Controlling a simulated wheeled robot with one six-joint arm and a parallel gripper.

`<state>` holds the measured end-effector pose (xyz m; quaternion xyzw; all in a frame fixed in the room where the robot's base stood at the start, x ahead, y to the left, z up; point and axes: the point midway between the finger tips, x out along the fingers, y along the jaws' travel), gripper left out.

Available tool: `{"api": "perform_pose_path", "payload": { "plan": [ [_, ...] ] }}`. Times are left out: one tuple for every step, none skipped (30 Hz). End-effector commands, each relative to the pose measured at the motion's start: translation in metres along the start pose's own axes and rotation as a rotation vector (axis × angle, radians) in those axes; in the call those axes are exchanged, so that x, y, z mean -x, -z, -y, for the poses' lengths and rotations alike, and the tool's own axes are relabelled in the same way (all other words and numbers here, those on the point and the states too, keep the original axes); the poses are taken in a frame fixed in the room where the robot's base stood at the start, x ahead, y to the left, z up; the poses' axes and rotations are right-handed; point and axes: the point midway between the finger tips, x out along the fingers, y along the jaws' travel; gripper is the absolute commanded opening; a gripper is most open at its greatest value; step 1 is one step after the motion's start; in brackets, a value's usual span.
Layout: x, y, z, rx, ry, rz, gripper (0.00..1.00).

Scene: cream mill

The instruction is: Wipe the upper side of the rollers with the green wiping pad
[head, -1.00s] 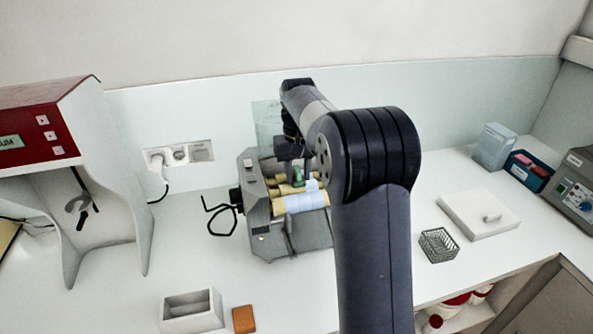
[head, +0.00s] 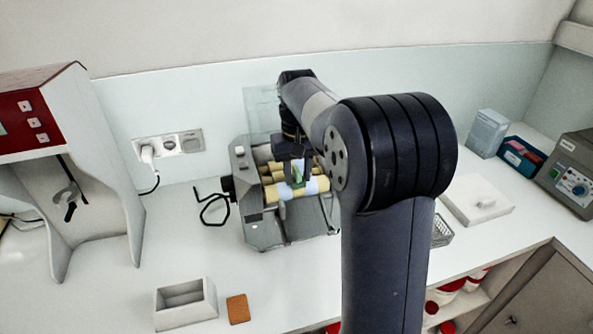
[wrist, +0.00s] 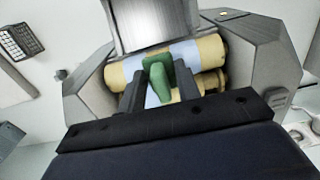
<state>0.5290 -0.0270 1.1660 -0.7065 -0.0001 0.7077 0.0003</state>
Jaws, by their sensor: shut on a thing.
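The mill (head: 240,170) is a grey machine with several cream-yellow rollers lying side by side. The front roller (head: 276,194) is yellow at its left, with a pale blue-grey area towards its right; it also shows in the wrist view (wrist: 211,50) with a pale blue band across its middle. My gripper (wrist: 158,84) is shut on the green wiping pad (wrist: 157,70), which is upright between the fingers. The pad also shows in the head view (head: 298,178), at the front roller's upper side and seemingly touching it. My arm hides the mill's right part.
A grey metal apron (wrist: 155,28) slopes at the mill's front. A white open box (head: 186,303) and an orange block (head: 238,309) lie on the front counter. A clear panel (head: 260,108) stands behind.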

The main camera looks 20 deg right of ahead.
Motion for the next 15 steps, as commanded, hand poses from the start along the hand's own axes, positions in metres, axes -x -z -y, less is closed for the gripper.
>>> {"api": "perform_pose_path", "payload": {
  "plan": [
    [0.0,0.0,0.0,0.0,0.0,-0.001,0.14],
    [0.0,0.0,0.0,0.0,0.0,-0.001,0.14],
    [0.001,0.0,0.0,0.0,0.0,-0.001,0.14],
    [0.003,0.0,0.0,0.0,0.0,-0.001,0.14],
    [0.005,0.0,0.0,0.0,0.0,-0.001,0.14],
    [0.009,0.001,0.0,0.0,0.0,-0.002,0.14],
    [0.012,0.001,0.0,0.0,0.0,-0.002,0.14],
    [0.016,0.001,0.0,0.0,0.0,-0.002,0.14],
    [0.021,0.001,0.0,0.0,0.0,-0.002,0.14],
    [0.024,0.001,0.0,0.0,0.0,-0.002,0.14],
    [0.027,0.001,0.0,0.0,0.0,-0.002,0.14],
    [0.031,0.001,0.0,0.0,0.0,-0.002,0.14],
    [0.034,0.001,0.0,0.0,0.0,-0.002,0.14],
    [0.035,0.001,0.0,0.0,0.0,-0.003,0.14],
    [0.038,0.001,0.0,0.0,0.0,-0.003,0.14]
  ]
}}
